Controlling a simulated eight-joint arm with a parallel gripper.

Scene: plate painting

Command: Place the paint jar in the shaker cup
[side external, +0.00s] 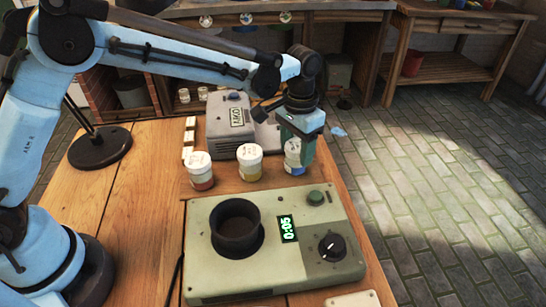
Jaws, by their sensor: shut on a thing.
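My gripper (301,148) points down at the right side of the table and is shut on a paint jar with blue paint (293,160). One finger hides part of that jar; I cannot tell whether it touches the table. The dark round shaker cup (239,222) is on the green-grey shaker machine (213,283), nearer the camera. Its opening faces up and looks empty.
The machine has a green display (287,228), a black knob (332,246) and a green button (316,197). A grey device (229,124) and small pale blocks (188,139) stand behind the jars. A dark round stand base (100,147) is at the left.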

